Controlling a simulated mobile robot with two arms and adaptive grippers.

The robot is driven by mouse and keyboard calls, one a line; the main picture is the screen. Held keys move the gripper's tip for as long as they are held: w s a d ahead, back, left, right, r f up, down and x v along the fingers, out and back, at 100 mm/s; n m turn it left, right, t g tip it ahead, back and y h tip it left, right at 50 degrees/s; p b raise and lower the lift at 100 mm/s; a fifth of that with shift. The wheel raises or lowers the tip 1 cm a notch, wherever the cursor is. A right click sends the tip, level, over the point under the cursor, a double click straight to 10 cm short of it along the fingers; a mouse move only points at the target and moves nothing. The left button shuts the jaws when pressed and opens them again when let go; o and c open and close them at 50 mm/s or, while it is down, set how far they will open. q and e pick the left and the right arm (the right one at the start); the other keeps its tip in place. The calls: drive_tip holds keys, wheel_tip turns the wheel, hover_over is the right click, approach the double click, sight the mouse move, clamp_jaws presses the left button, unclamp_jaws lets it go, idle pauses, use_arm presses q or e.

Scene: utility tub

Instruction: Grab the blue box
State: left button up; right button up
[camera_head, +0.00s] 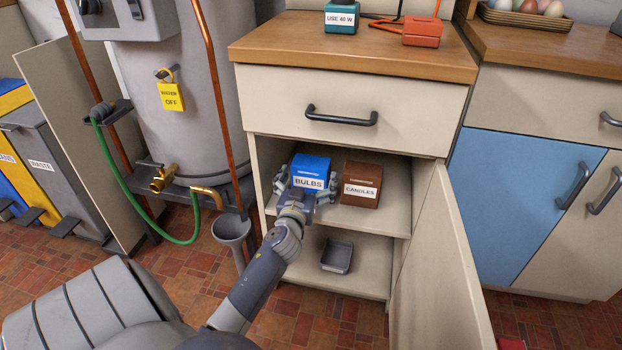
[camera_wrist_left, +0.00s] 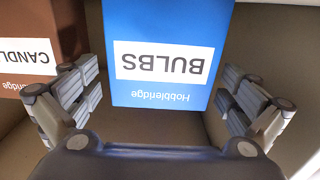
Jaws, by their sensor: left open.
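The blue box (camera_head: 311,167) labelled "BULBS" stands on the upper shelf of the open cabinet. My left gripper (camera_head: 307,190) is at its front, with one finger on each side of it. In the left wrist view the blue box (camera_wrist_left: 165,50) fills the middle, upside down, between the spread fingers of the left gripper (camera_wrist_left: 160,95). The fingers are open, and gaps show between them and the box sides. My right gripper is in neither view.
A brown box (camera_head: 361,184) labelled "CANDLES" stands close on the right; it also shows in the wrist view (camera_wrist_left: 35,40). The cabinet door (camera_head: 440,270) stands open on the right. A closed drawer (camera_head: 350,105) is above.

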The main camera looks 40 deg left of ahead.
use_arm(q)
drive_tip(key=shift+b+x, duration=0.3)
drive_tip(key=shift+x, duration=1.15)
drive_tip(key=c, duration=1.1)
drive_tip(key=shift+r, duration=0.1)
